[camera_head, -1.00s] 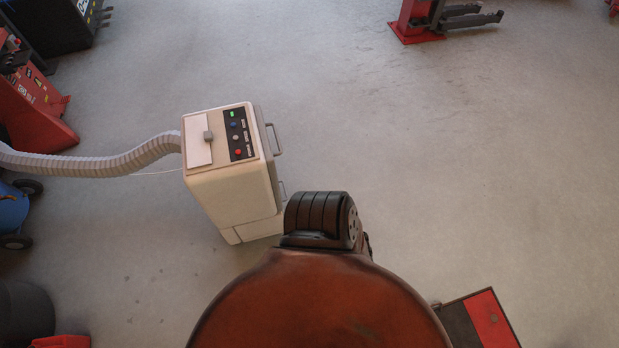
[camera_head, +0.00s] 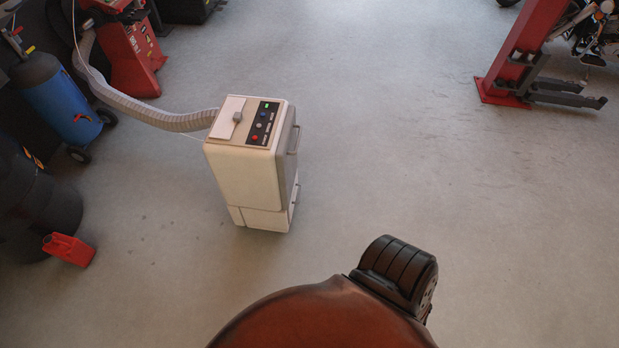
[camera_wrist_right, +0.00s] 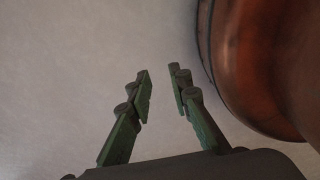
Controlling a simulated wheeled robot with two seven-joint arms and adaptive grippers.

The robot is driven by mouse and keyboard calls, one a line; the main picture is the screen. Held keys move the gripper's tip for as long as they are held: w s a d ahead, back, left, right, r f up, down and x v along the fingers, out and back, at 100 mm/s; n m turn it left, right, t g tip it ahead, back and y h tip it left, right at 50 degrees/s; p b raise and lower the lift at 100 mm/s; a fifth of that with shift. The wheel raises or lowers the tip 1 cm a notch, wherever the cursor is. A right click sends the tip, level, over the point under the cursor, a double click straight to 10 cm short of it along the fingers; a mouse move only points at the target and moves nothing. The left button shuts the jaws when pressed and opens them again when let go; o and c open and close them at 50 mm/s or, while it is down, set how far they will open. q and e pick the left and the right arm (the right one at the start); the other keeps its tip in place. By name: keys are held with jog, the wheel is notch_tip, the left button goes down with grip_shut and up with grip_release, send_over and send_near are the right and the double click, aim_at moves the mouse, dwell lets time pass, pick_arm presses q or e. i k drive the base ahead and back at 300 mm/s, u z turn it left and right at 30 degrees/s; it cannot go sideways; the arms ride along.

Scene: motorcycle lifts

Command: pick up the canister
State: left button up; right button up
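The canister (camera_head: 69,249), a small red container, is on the grey floor at the lower left of the head view. It stands beside a dark round drum, and nothing covers it. My right gripper (camera_wrist_right: 160,73) shows only in the right wrist view. Its two green-and-dark fingers are apart, with nothing between them and plain floor beyond. The canister does not show in that view, and the gripper is away from it. My left gripper is not in view.
A beige machine (camera_head: 245,170) with a ribbed hose (camera_head: 155,117) stands mid-left. A blue tank (camera_head: 60,100) on wheels and a dark drum (camera_head: 40,205) line the left. A red lift post (camera_head: 518,60) is at the upper right. The middle and right floor is clear.

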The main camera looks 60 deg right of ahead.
aim_at(71, 250)
jog(key=u, duration=1.2)
jog(key=i, duration=0.95)
jog(key=u, duration=0.9)
jog(key=i, duration=1.15)
jog(key=z, duration=0.7)
jog(key=i, duration=0.95)
jog(key=z, duration=0.95)
